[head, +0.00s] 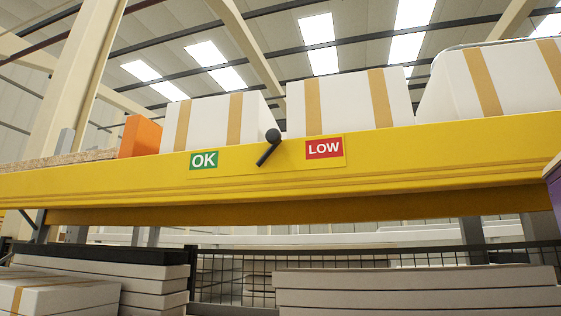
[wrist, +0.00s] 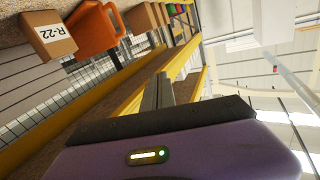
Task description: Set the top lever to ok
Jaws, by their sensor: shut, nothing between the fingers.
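The black lever (head: 268,147) is on the front of a yellow shelf beam in the head view. Its round knob is at the upper end, and its bar slants down to the left, so the knob leans slightly toward the red LOW label (head: 324,148). The green OK label (head: 204,160) is to its left. My gripper (wrist: 164,82) shows in the wrist view, its grey fingers shut and empty beyond my purple wrist housing. It is apart from the lever, which I cannot see in the wrist view. In the head view the fingers are not visible.
The yellow beam (head: 420,156) spans the head view, with white taped boxes (head: 346,104) and an orange bin (head: 140,137) above it. Stacked boards (head: 415,290) lie below. The wrist view shows an R-22 box (wrist: 49,34), an orange container (wrist: 93,29) and more shelf beams.

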